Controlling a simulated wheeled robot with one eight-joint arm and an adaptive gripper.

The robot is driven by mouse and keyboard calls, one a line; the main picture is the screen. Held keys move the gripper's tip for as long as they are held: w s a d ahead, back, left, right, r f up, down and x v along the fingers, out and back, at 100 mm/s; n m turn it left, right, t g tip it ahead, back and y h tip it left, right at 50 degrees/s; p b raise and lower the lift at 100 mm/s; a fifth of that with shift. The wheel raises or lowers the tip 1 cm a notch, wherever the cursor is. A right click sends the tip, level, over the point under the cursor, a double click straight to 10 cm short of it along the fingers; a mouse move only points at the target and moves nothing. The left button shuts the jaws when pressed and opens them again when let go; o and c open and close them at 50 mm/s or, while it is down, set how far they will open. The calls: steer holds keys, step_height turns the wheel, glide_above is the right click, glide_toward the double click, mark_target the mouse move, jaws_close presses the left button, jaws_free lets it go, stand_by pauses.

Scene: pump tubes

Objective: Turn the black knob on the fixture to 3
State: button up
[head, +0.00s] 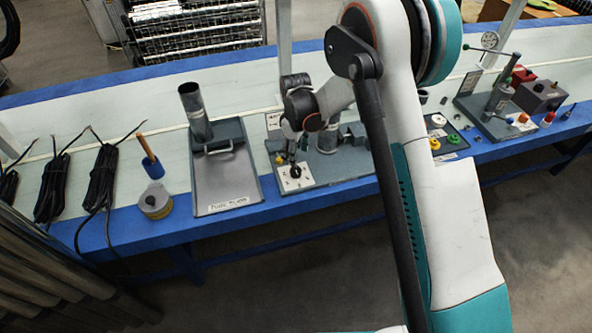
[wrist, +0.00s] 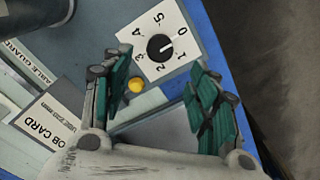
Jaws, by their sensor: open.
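The black knob (wrist: 160,47) sits on a white square dial plate (wrist: 182,62) with printed numbers 0 to 5. A pale mark shows on the knob, but it is too small to read its setting surely. In the head view the knob (head: 296,171) is at the front of the grey fixture (head: 335,170). My gripper (wrist: 159,62) is open, with one green-padded finger on each side of the knob in the wrist view. The knob appears beyond the fingertips, and no contact shows. In the head view my gripper (head: 292,150) is just above the dial, partly hidden by its own links.
A yellow button (wrist: 135,85) is beside the dial, close to the left finger. A job card (wrist: 48,118) lies at left. A metal tube stand (head: 228,172) stands left of the fixture. The blue table edge (head: 320,198) runs close in front of the dial.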

mark_target(296, 170)
step_height(296, 170, down, 8)
steer(key=b, duration=0.2)
steer(key=shift+f+b, duration=0.2)
steer(key=shift+b, duration=0.15)
steer(key=c, duration=1.1)
